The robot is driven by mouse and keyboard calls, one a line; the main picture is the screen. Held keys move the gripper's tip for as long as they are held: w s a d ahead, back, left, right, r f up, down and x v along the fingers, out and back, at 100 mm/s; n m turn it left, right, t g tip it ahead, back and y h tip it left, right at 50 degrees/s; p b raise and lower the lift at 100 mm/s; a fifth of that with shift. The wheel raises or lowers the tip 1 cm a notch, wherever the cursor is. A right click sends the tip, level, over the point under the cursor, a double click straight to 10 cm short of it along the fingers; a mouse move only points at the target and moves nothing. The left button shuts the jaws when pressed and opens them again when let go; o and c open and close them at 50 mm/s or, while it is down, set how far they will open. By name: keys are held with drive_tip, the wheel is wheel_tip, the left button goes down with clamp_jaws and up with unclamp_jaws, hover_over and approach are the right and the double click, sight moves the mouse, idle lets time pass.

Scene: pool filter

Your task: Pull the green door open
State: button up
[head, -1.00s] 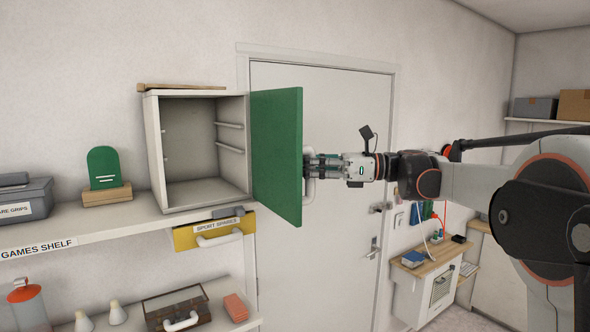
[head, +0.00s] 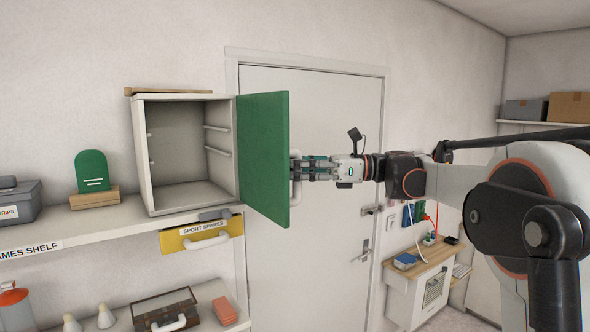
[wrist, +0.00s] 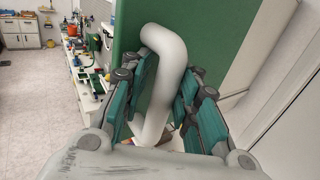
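The green door (head: 264,150) stands swung wide open on the right side of a pale open-fronted cabinet (head: 141,155). Its white bar handle (head: 296,185) is on the far face, mostly hidden by the door's edge in the head view. The handle (wrist: 168,62) shows clearly in the wrist view as a bent bar. My gripper (head: 300,168) is at the handle, to the right of the door. In the wrist view my gripper's teal-padded fingers (wrist: 168,85) lie on both sides of the bar, close against it. The cabinet interior is empty, with short side rails.
A shelf (head: 90,222) holds the cabinet, a green-topped block (head: 92,172) and a grey box (head: 18,202). A yellow drawer (head: 195,237) hangs below. A white room door (head: 335,110) stands behind my gripper. A bench (head: 420,270) is at right.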

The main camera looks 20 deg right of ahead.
drive_tip(key=v, duration=1.1)
drive_tip(key=shift+d, duration=0.4)
drive_tip(key=shift+s+f, duration=0.1)
drive_tip(key=shift+s, duration=0.05)
